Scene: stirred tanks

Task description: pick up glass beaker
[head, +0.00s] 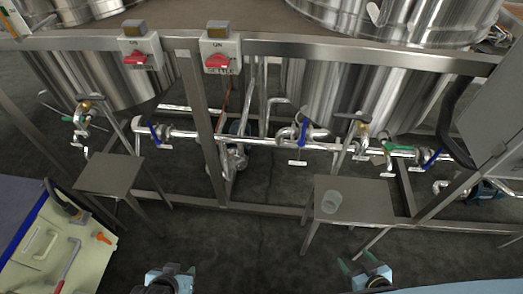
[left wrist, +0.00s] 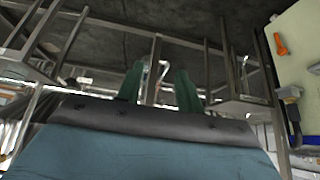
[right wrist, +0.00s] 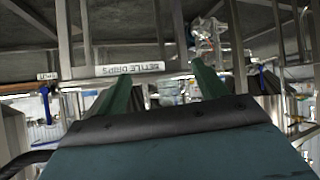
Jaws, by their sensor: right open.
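The glass beaker (head: 332,201) is a clear, round vessel standing on a small grey metal stand (head: 372,203) right of centre in the head view. I cannot pick it out for sure in either wrist view. My right gripper (head: 360,262) is low in the head view, in front of the stand and apart from the beaker. Its green fingers are spread and empty in the right wrist view (right wrist: 160,85). My left gripper (head: 170,270) is at the bottom of the head view, left of centre. Its green fingers stand apart with nothing between them in the left wrist view (left wrist: 158,85).
A second small metal stand (head: 108,174) at the left is bare. Steel pipes with valves (head: 270,142) run behind the stands, under large tanks (head: 330,95) in a metal frame. A cream cart (head: 50,240) is at the lower left. The dark floor (head: 250,245) between is open.

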